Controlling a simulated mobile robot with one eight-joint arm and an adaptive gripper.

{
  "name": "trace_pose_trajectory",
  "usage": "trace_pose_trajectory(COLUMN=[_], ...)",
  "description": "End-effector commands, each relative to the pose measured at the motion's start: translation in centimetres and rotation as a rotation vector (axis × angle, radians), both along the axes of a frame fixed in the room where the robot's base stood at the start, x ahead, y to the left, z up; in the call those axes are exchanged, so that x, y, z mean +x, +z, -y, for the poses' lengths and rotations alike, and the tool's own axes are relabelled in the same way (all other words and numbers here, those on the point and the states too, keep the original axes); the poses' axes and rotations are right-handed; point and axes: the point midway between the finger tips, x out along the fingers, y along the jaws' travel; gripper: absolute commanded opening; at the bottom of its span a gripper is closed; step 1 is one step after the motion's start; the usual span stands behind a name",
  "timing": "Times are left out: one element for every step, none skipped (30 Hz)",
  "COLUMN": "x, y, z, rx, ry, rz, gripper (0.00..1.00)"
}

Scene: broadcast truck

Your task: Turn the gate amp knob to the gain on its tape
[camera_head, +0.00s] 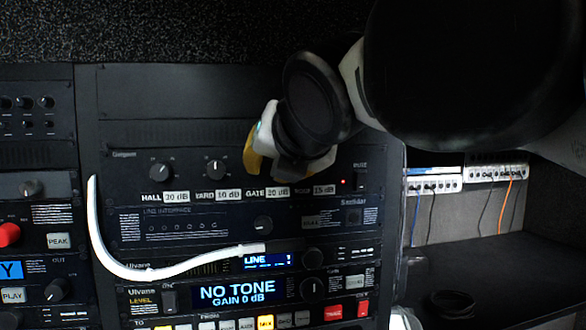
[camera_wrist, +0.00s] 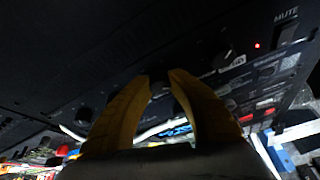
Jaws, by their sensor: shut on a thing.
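The amp (camera_head: 200,180) is a black rack unit with a row of knobs above tape labels. The gate tape (camera_head: 268,192) reads "GATE 20 dB". The gate knob is hidden behind my gripper (camera_head: 266,158) in the head view. In the wrist view my gripper (camera_wrist: 163,80) has its yellow fingers shut around a dark knob, mostly hidden between them, at the gate position. Its pointer and the scale around it cannot be read.
The hall knob (camera_head: 161,171) and yard knob (camera_head: 215,168) are to the left. The roof knob (camera_wrist: 222,58) is close to the right. A white cable (camera_head: 170,272) curves across the rack below. A display (camera_head: 236,291) reads "NO TONE GAIN 0 dB".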

Motion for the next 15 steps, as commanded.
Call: trace_pose_trajectory(x=[-0.03, -0.04, -0.04, -0.04, -0.04, -0.04, -0.04, -0.04, -0.04, -0.05, -0.05, -0.05, -0.05, -0.04, -0.04], y=[-0.24, -0.25, -0.25, -0.25, -0.25, -0.26, -0.26, -0.26, -0.26, -0.27, -0.27, -0.27, -0.27, -0.25, -0.24], z=[0.07, 0.06, 0.06, 0.06, 0.06, 0.06, 0.06, 0.06, 0.06, 0.06, 0.06, 0.06, 0.06, 0.05, 0.04], rx=[0.003, 0.003, 0.005, 0.006, 0.006, 0.005, 0.005, 0.005, 0.005, 0.005, 0.005, 0.005, 0.005, 0.005, 0.005], ry=[-0.002, -0.003, -0.002, -0.002, -0.002, -0.002, -0.002, -0.002, -0.002, -0.002, -0.002, -0.002, -0.002, -0.002, -0.002], rz=[-0.006, -0.006, -0.006, -0.007, -0.007, -0.007, -0.007, -0.007, -0.007, -0.007, -0.007, -0.007, -0.007, -0.007, -0.006], gripper=[0.00, 0.00, 0.00, 0.00, 0.00, 0.00, 0.00, 0.00, 0.00, 0.00, 0.00, 0.00, 0.25, 0.34, 0.47])
